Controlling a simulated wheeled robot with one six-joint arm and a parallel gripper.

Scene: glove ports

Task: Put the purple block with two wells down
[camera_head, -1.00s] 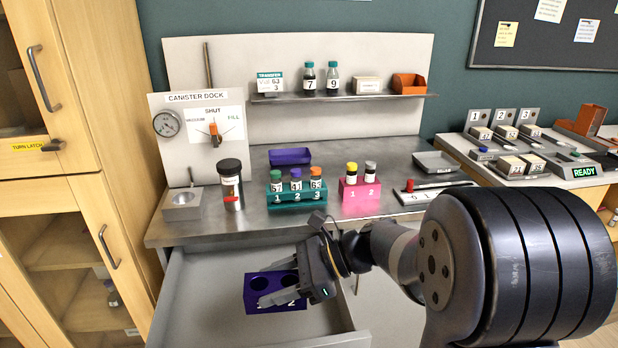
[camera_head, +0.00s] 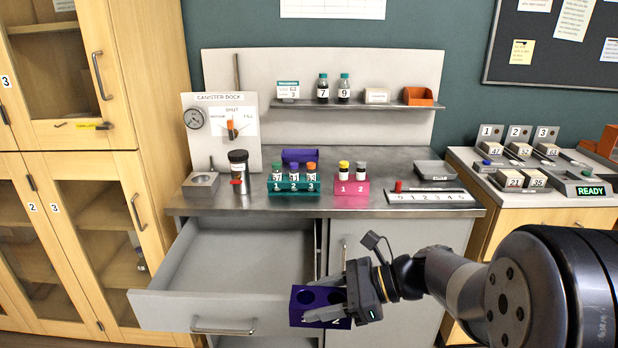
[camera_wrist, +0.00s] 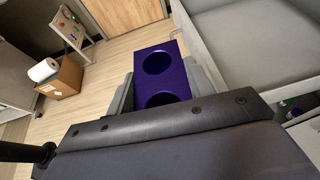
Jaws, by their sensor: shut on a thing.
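The purple block with two wells (camera_head: 306,299) is held in my gripper (camera_head: 345,300), which is shut on it. In the head view the block is in the air, in front of the cabinet and just right of the open drawer (camera_head: 235,265). Its two wells face up and look empty, and part of its right side is hidden by a finger. In the wrist view the block (camera_wrist: 163,75) sits between the two fingers, with the floor below it and the drawer to the right.
The open drawer looks empty. On the bench (camera_head: 350,205) stand a teal rack (camera_head: 293,188), a pink rack (camera_head: 351,187), a purple tray (camera_head: 303,157) and a black-capped canister (camera_head: 239,172). A grey tray (camera_head: 436,170) and a numbered strip (camera_head: 430,197) lie at the right. Some bench top is bare between them.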

